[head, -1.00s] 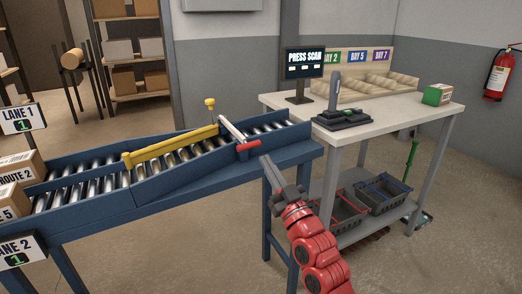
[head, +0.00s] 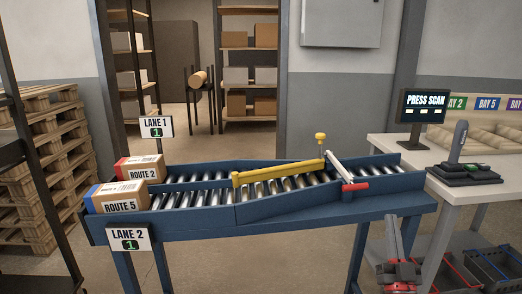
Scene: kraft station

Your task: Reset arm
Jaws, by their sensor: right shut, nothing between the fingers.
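My right gripper (head: 393,228) is low at the right of the head view, in front of the right end of the blue roller conveyor (head: 290,214). It is shut and empty, and touches nothing that I can see. The rest of my right arm runs off the bottom edge. My left gripper is not in view.
Two boxes, Route 2 (head: 139,168) and Route 5 (head: 118,198), sit at the conveyor's left end. A yellow bar (head: 278,171) crosses the rollers, with a red-handled lever (head: 347,180) beside it. A table (head: 463,193) with a scanner (head: 459,142) stands at right; bins (head: 495,265) are below.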

